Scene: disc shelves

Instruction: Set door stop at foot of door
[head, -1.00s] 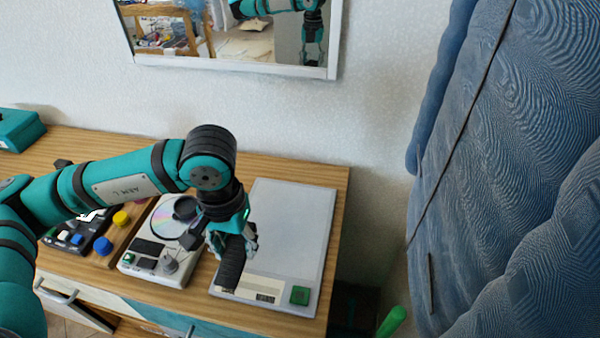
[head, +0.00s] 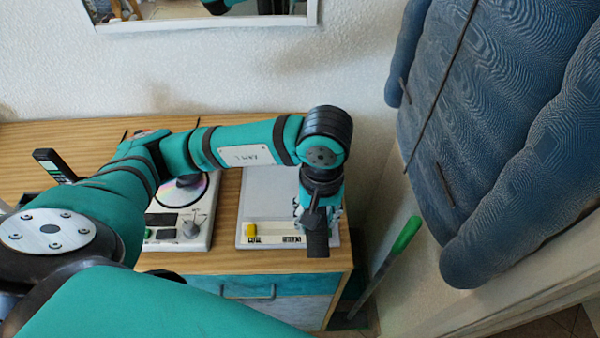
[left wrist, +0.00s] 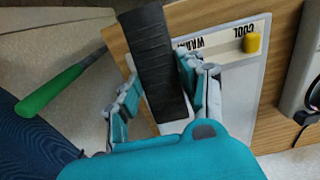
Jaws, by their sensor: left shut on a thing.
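My left gripper (head: 319,214) is shut on a black ribbed door stop (head: 317,244). It holds the stop over the front right corner of a pale panel on the wooden cabinet. In the left wrist view the stop (left wrist: 152,45) lies between the two fingers (left wrist: 158,84) and sticks out beyond them. I cannot tell its height above the panel. No door can be picked out for sure; a pale frame-like edge (head: 520,285) runs along the lower right. My right gripper is not in view.
The wooden cabinet top (head: 40,140) carries the pale panel (head: 262,195) and a disc player (head: 196,225). A green-handled tool (head: 407,235) leans in the gap right of the cabinet. A large blue padded object (head: 500,110) fills the upper right. A framed mirror (head: 200,22) hangs above.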

